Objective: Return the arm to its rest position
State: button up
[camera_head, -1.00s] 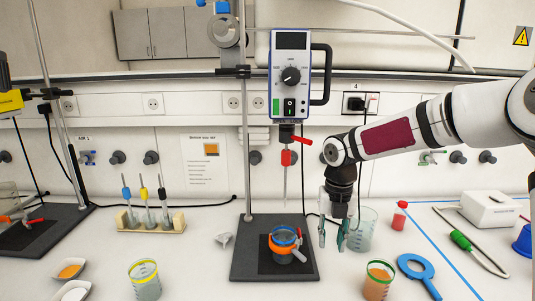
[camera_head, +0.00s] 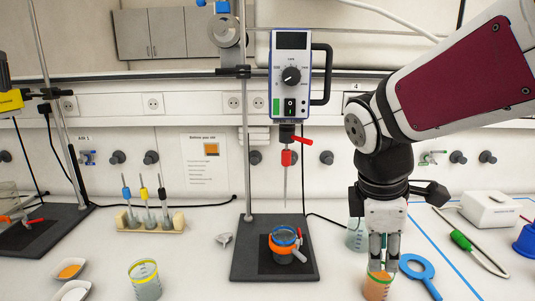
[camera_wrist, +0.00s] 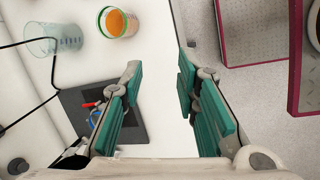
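My gripper (camera_head: 384,264) hangs at the right of the bench in the head view, fingers down, in front of the upper part of the green-rimmed cup of orange liquid (camera_head: 376,288). In the wrist view my gripper (camera_wrist: 158,78) is open, with green finger pads wide apart and nothing between them. The orange cup also shows there, above and left of the fingers (camera_wrist: 117,22). My arm comes in from the upper right of the head view, its elbow bent down to the gripper.
A clear beaker (camera_head: 356,238) stands just behind the gripper. The blue magnifier (camera_head: 418,272) lies right of it. The stirrer stand's black base (camera_head: 245,262) holds a beaker with an orange clamp (camera_head: 284,242). In the wrist view the bench edge (camera_wrist: 184,75) drops to the floor.

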jog(key=s+r+m+t+y, duration=0.2)
jog(key=s+m+t, duration=0.1)
jog(key=s+m, duration=0.9)
jog(key=shift+s+r+m+y, duration=0.15)
jog(key=shift+s+m+y, duration=0.2)
jog(key=shift+m, duration=1.05)
